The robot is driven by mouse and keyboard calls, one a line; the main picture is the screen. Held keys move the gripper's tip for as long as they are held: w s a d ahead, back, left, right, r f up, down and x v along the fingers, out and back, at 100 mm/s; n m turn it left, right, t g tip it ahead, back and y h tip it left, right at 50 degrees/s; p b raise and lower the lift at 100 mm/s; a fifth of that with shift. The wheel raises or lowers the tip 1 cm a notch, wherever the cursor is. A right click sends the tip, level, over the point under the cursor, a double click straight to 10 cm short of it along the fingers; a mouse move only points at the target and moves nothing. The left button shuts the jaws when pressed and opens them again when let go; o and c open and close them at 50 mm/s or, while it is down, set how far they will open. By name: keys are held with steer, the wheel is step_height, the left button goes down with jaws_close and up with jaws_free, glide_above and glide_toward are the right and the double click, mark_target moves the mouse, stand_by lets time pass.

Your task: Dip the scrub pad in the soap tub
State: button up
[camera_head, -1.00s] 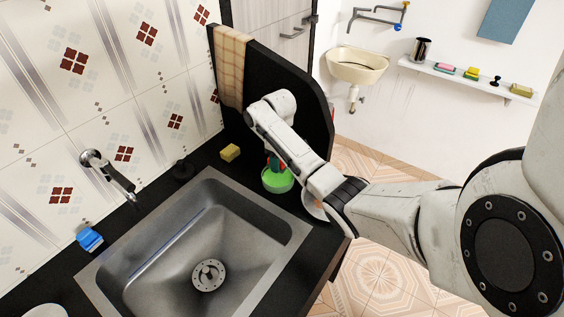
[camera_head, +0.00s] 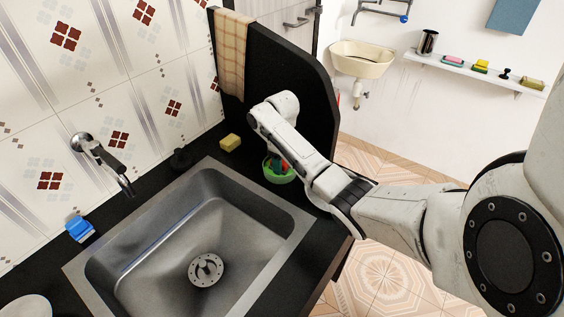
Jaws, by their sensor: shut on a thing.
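The soap tub (camera_head: 269,173) is a small round green tub on the black counter, right of the sink's far corner. My gripper (camera_head: 279,164) points down at the tub, mostly hidden behind my own white arm. It is shut on the scrub pad (camera_head: 284,167), a small red and dark teal piece showing at the tub's opening. The pad overlaps the inside of the tub in this view. I cannot tell how deep it sits or whether it touches the soap.
A steel sink (camera_head: 204,225) fills the counter's middle, with a tap (camera_head: 105,160) on its left. A yellow sponge (camera_head: 230,143) lies left of the tub. A black partition (camera_head: 300,85) with a checked towel (camera_head: 231,55) stands behind. A blue item (camera_head: 79,229) lies by the wall.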

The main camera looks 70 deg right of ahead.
steer(key=shift+f, duration=0.6)
stand_by(2.6)
step_height(320, 180, up, 7)
steer(key=p, duration=0.7)
steer(key=shift+r, duration=0.1)
steer(key=shift+a, duration=0.1)
stand_by(0.8)
